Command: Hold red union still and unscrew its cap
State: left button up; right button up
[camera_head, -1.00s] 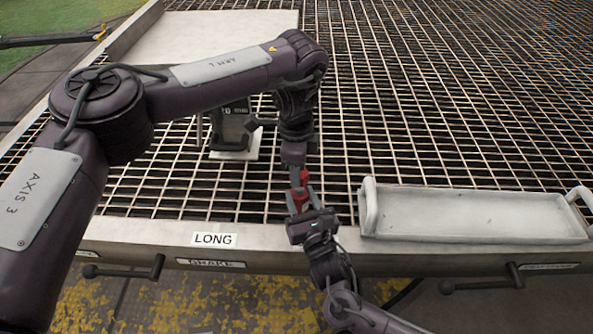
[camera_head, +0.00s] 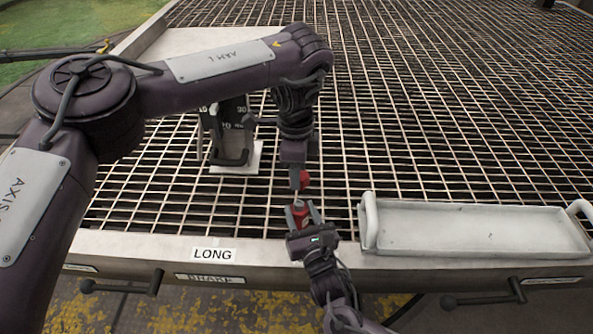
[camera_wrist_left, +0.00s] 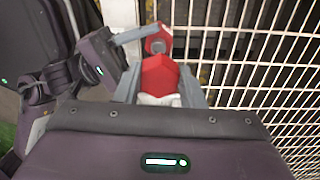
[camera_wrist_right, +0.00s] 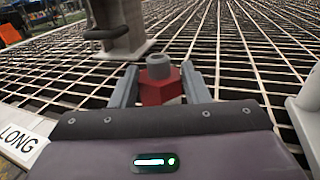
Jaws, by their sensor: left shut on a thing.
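The red union body (camera_head: 298,214) sits upright between the fingers of my right gripper (camera_head: 302,213), above the table's front edge. The right wrist view shows the body (camera_wrist_right: 160,91) with a grey round stub on top and a finger close against each side; my right gripper looks shut on it. My left gripper (camera_head: 298,178) points down just above and is shut on a red cap (camera_head: 304,179). In the left wrist view the cap (camera_wrist_left: 160,76) is between the left fingers, with the body (camera_wrist_left: 158,42) beyond it. Cap and body look apart. My left arm hides some of the grating.
A white tray (camera_head: 475,247) with raised end handles is right of my right gripper. A dark device on a white base (camera_head: 236,167) stands to the left. A LONG label (camera_head: 213,254) marks the front edge. The grating behind is mostly clear.

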jog(key=o, duration=0.4)
jog(key=shift+o, duration=0.2)
jog(key=v, duration=1.2)
